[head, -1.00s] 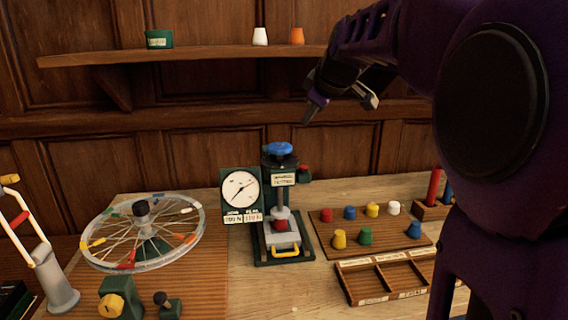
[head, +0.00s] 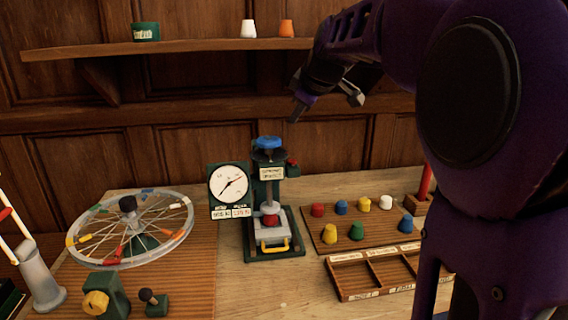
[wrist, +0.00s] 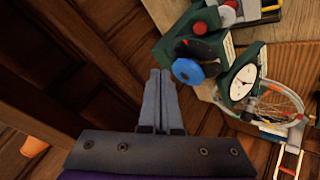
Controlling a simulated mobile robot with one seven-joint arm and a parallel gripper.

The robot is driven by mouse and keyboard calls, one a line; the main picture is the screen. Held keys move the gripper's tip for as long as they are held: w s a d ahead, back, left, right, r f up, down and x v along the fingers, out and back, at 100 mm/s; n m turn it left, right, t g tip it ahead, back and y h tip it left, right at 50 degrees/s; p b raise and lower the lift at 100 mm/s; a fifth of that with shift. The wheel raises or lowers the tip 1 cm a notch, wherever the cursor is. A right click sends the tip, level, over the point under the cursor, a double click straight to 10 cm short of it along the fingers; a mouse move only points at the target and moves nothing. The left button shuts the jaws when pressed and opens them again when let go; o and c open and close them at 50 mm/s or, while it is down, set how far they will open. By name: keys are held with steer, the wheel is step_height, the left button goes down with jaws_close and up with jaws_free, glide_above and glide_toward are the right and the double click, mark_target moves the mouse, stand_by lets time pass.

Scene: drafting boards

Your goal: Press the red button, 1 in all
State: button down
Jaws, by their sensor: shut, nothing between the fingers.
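The red button (head: 293,163) sits on a dark box at the right side of a green press with a blue handwheel (head: 269,142). In the wrist view the red button (wrist: 199,28) is beyond and to the right of my fingertips, beside the press. My gripper (head: 296,112) is raised above the press in the head view, apart from the button. In the wrist view my gripper (wrist: 160,74) has its two fingers together, with nothing between them.
A dial gauge (head: 229,184) adjoins the press on the left, and a spoked wheel (head: 130,230) stands farther left. Colored knobs on a board (head: 387,238) and a divided tray (head: 340,275) lie to the right. A shelf (head: 180,47) runs along the panelled wall behind.

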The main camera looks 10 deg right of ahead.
steer(key=b, duration=0.4)
glide_above(293, 163)
steer(key=f, duration=0.7)
steer(key=shift+d, duration=0.3)
steer(key=shift+f, duration=0.3)
stand_by(0.9)
steer(key=shift+f, duration=0.4)
steer(key=shift+f, duration=0.5)
stand_by(0.5)
stand_by(0.3)
steer(key=shift+r+p, duration=0.35)
steer(key=shift+r, duration=0.55)
